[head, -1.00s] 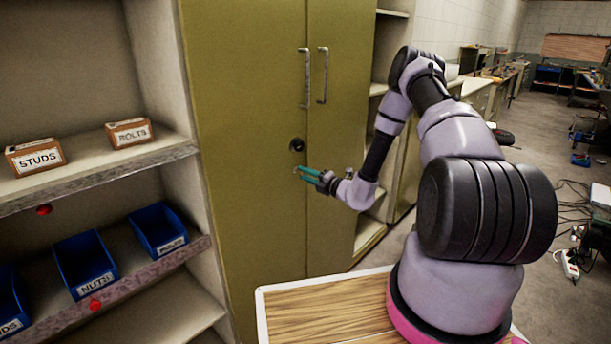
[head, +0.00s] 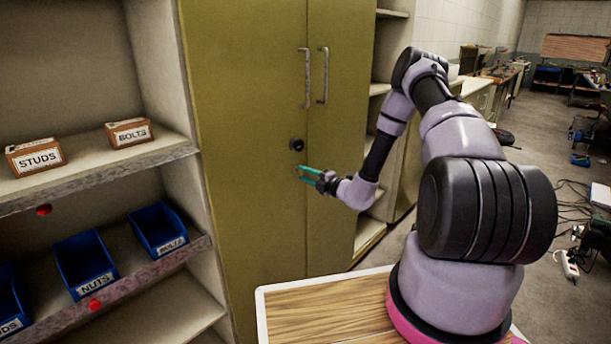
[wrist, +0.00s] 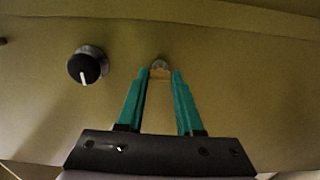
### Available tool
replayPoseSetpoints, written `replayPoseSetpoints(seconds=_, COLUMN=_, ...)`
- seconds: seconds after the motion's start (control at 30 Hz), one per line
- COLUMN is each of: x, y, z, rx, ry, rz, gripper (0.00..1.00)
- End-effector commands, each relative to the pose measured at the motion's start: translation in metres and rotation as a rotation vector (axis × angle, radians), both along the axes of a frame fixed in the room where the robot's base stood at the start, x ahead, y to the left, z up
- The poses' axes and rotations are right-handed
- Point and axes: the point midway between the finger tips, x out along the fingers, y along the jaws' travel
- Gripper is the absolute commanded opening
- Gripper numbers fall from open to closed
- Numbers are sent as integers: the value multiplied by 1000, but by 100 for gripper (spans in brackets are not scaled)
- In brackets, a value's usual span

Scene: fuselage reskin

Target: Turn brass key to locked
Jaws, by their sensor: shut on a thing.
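The olive cabinet (head: 245,95) has two tall doors. My gripper (head: 298,170) is at the left door, with its teal fingers pointing at the door just below a black round knob (head: 297,144). The black knob, with a white pointer line, shows to the left of the fingers in the wrist view (wrist: 88,66).
Two vertical door handles (head: 314,75) are above the knob. Open shelves at left hold a studs box (head: 36,158), a bolts box (head: 130,133) and blue bins (head: 85,262). My arm fills the right side. Cables (head: 568,220) lie on the floor at far right.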

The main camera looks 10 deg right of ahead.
Motion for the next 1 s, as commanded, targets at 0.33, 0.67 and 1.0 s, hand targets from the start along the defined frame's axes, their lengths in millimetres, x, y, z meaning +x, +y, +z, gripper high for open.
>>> replayPoseSetpoints(seconds=0.33, x=0, y=0, z=0, rx=-1, ry=1, rz=0, gripper=65)
replayPoseSetpoints(seconds=0.67, x=-24, y=-19, z=-1, rx=0, ry=4, rz=-4, gripper=65)
replayPoseSetpoints(seconds=1.0, x=-75, y=-56, z=-1, rx=0, ry=2, rz=-3, gripper=65)
